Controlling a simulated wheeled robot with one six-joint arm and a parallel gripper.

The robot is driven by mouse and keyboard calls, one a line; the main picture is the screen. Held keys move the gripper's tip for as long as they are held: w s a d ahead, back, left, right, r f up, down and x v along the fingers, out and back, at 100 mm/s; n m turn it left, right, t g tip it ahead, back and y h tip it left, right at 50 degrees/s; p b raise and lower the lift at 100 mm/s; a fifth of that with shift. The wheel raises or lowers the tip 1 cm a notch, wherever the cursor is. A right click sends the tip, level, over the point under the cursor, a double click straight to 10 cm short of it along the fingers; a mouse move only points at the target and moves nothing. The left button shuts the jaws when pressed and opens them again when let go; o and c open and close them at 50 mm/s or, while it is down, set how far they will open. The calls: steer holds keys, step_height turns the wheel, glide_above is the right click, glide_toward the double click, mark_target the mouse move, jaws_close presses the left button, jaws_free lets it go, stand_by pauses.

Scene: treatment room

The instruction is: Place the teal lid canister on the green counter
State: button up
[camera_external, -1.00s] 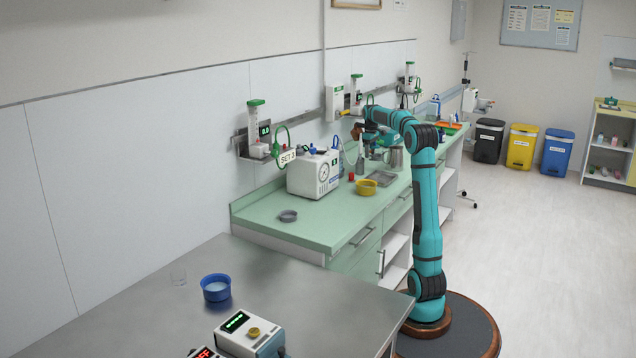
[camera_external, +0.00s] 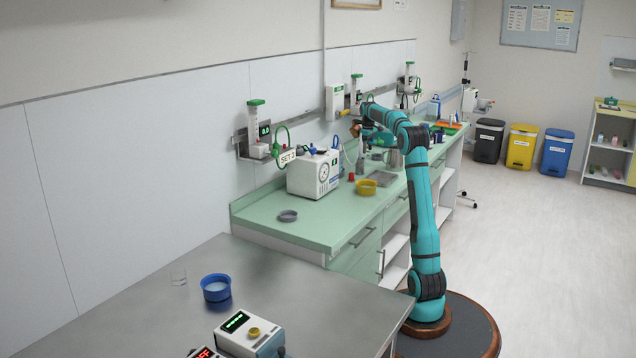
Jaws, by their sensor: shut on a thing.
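My gripper (camera_external: 377,154) is above the green counter (camera_external: 326,222), towards its back half, pointing down. It is small in the picture and partly hidden by my wrist. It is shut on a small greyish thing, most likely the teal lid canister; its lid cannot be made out. I cannot tell how far it is above the counter top. The near part of the green counter is bare around a small grey dish (camera_external: 288,216).
A white device with a gauge (camera_external: 306,178) stands on the counter, with a yellow bowl (camera_external: 366,187) to its right. A grey tray (camera_external: 383,180) lies close to my gripper. A steel table (camera_external: 160,290) in front bears a blue bowl (camera_external: 215,289).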

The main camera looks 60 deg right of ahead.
steer(key=shift+w+d+f, duration=0.1)
steer(key=shift+w+d, duration=0.05)
steer(key=shift+d, duration=0.1)
steer(key=shift+f, duration=0.45)
steer(key=shift+f, duration=0.1)
steer(key=o, duration=1.1)
steer(key=shift+r, duration=3.85)
